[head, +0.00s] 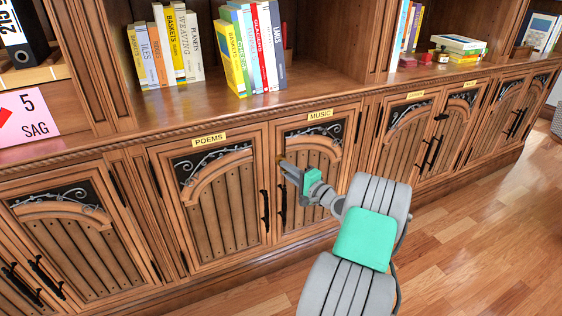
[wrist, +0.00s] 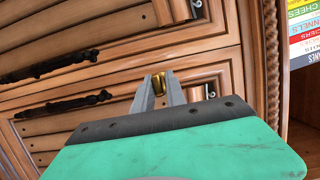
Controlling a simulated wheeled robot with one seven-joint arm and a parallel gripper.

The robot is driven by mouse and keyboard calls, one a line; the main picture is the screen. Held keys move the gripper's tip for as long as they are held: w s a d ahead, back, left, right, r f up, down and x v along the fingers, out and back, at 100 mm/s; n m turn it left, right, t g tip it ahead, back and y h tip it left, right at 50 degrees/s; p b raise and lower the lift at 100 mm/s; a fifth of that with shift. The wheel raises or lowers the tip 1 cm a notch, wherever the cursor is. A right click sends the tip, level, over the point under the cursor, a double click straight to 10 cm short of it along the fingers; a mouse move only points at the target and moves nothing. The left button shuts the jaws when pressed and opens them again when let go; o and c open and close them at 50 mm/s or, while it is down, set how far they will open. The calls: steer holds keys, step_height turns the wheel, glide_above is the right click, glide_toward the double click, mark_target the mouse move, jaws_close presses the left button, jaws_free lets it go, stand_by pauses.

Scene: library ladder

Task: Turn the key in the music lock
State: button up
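The music door (head: 312,170) is closed, under a yellow MUSIC label (head: 320,114). My gripper (head: 283,166) is at the upper left of this door, close to its left edge. In the wrist view my gripper (wrist: 158,88) has its two grey fingers on either side of a small brass piece (wrist: 158,84), which looks like the key in the music lock. The fingers appear shut on it. The lock face and the key's shaft are hidden behind the fingers. The door's black handle (head: 283,203) hangs just below my gripper.
The closed poems door (head: 222,200) is directly left, with its own black handle (head: 265,210). The shelf ledge (head: 215,112) juts out above the doors and carries upright books (head: 255,50). The wooden floor (head: 480,220) at the right is clear.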

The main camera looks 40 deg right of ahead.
steer(key=o, duration=0.4)
